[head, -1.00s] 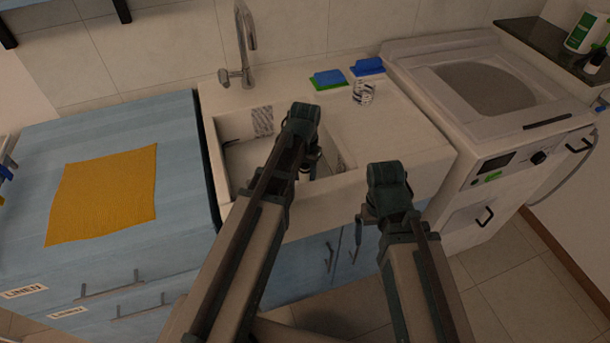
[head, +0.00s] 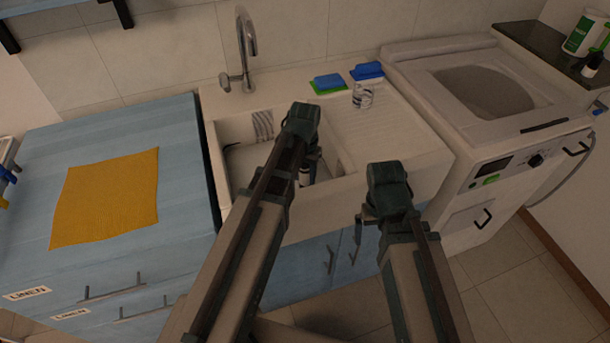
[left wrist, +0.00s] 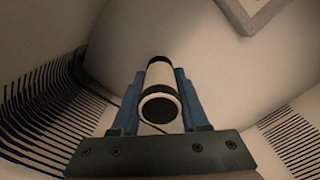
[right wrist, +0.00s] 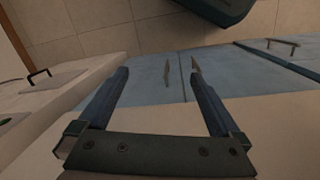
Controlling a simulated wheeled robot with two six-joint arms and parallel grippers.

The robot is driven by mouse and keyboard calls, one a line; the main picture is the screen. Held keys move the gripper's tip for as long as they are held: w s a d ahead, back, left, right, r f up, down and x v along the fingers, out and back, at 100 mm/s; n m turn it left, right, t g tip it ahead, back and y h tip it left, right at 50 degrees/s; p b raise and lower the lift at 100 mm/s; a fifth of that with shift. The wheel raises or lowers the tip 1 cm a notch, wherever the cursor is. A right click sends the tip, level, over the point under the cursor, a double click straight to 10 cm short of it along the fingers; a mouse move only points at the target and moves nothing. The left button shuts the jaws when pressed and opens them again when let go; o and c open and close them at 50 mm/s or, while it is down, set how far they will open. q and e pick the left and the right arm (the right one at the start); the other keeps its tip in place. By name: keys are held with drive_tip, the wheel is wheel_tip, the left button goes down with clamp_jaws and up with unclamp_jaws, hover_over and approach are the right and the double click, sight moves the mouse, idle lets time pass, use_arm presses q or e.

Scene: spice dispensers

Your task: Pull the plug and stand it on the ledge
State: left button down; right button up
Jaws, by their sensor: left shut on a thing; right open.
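The plug appears to be a white cylinder with black bands (left wrist: 160,88). My left gripper (left wrist: 160,100) is shut on it, with a blue finger on each side. In the head view my left gripper (head: 309,165) reaches down inside the white sink (head: 335,196), and its wrist hides much of the basin. A thin dark line shows beside the cylinder in the left wrist view; I cannot tell whether it is attached. The ledge may be the sink's back rim (head: 285,92). My right gripper (head: 368,218) is open and empty in front of the sink; its spread fingers show in the right wrist view (right wrist: 158,75).
A tap (head: 244,55) rises behind the basin. A blue-green sponge (head: 328,84), a blue sponge (head: 367,71) and a clear glass (head: 362,96) stand at the back right. A yellow cloth (head: 105,198) lies on the blue cabinet.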

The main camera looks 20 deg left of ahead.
sight(305, 166)
use_arm(q)
drive_tip(key=shift+r+p, duration=1.7)
drive_tip(key=shift+r, duration=0.15)
